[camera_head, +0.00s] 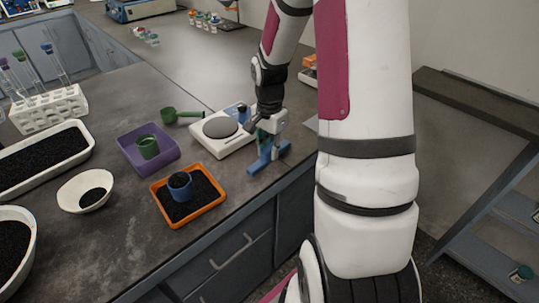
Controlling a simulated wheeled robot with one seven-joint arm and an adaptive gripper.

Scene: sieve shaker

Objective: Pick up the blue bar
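A blue piece (266,158) with crossing arms lies on the grey bench near its front edge, just right of the scale. I take it to be or to include the blue bar, but it is small. A short blue-green part rises from it toward my gripper (264,128). My gripper points down right above it, at the end of my arm. The fingertips are small and merge with the parts around them, so I cannot tell whether they touch the blue piece or how far apart they are.
A white scale (223,145) with a grey round pan stands close to the left of my gripper. An orange tray (216,205) with a blue cup (180,184), a purple tray (127,153) and a green scoop (169,115) are further left. A white bowl (69,194) and test-tube rack (62,105) stand at left.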

